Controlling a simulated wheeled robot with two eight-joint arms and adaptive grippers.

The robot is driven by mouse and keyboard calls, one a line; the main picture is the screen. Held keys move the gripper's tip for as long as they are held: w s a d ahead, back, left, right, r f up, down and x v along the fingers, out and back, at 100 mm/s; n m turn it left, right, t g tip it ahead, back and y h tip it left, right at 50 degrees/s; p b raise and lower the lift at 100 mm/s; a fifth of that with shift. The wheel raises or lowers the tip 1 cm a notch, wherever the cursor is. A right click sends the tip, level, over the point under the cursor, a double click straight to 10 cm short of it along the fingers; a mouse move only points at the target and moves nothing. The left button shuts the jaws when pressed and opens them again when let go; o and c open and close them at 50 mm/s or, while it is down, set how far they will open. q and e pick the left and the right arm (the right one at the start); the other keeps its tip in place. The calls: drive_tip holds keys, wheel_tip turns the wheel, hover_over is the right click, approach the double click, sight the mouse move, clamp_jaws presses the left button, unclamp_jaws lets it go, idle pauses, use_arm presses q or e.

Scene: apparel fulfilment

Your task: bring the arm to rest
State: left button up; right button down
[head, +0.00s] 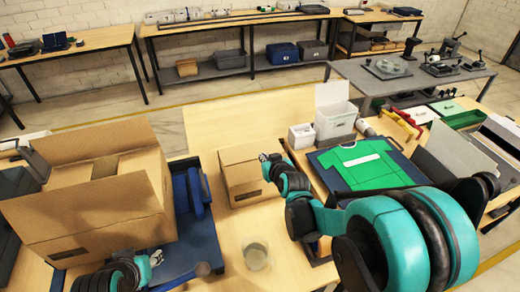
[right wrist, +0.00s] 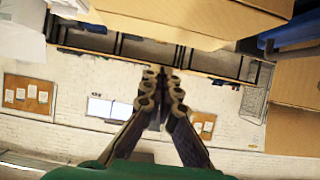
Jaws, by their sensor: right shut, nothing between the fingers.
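My right arm comes in from the lower right in the head view, and its gripper (head: 268,160) is at the right edge of a small cardboard box (head: 246,178). I cannot tell if it touches the box. In the right wrist view the two fingers of this gripper (right wrist: 163,78) meet at their tips, shut and empty. My left gripper (head: 152,260) shows small at the lower left, in front of a large open cardboard box (head: 90,205). Whether its fingers are open or shut is not clear.
A green shirt (head: 362,162) lies on a dark board right of my right gripper. A white bin (head: 334,115) stands behind it. A clear cup (head: 255,254) stands on the front table. A blue tray (head: 186,235) lies beside the large box. Bare tabletop shows behind the small box.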

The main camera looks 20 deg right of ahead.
drive_tip(key=s+a+g, duration=0.1)
drive_tip(key=s+g, duration=0.1)
drive_tip(key=s, duration=1.1)
drive_tip(key=s+a+g+b, duration=0.1)
drive_tip(key=s+g, duration=0.2)
drive_tip(key=s, duration=1)
drive_tip(key=shift+a+f+g, duration=0.15)
drive_tip(key=shift+a+g, duration=0.15)
drive_tip(key=shift+a, duration=0.1)
drive_tip(key=shift+s, duration=0.1)
